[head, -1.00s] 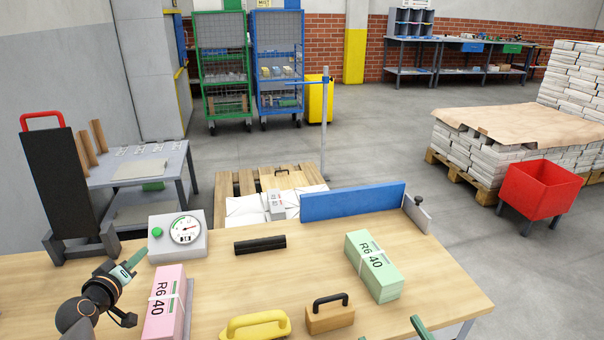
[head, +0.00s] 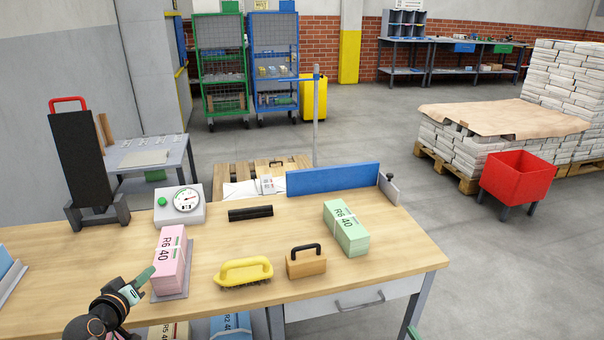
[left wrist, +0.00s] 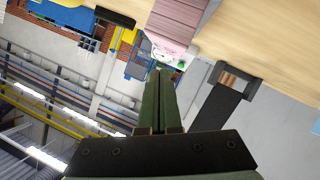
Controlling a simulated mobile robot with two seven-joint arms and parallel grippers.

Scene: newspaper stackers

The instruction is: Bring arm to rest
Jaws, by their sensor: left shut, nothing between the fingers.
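My left gripper (head: 146,275) is at the lower left of the head view, just left of the pink bundle marked R6 40 (head: 170,258). Its green fingers are shut with nothing between them; they also show together in the left wrist view (left wrist: 159,100). Whether the fingertips touch the bundle I cannot tell. The pink bundle lies on a grey plate on the wooden table (head: 390,262). Of my right gripper (head: 413,332), only a green tip shows at the bottom edge, so its opening is hidden.
A yellow-handled brush (head: 244,272), a wooden block with a black handle (head: 306,262) and a green bundle (head: 346,228) stand on the table. A dial gauge (head: 180,205), a black bar (head: 250,213) and a blue fence (head: 333,180) are behind. The table's right end is clear.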

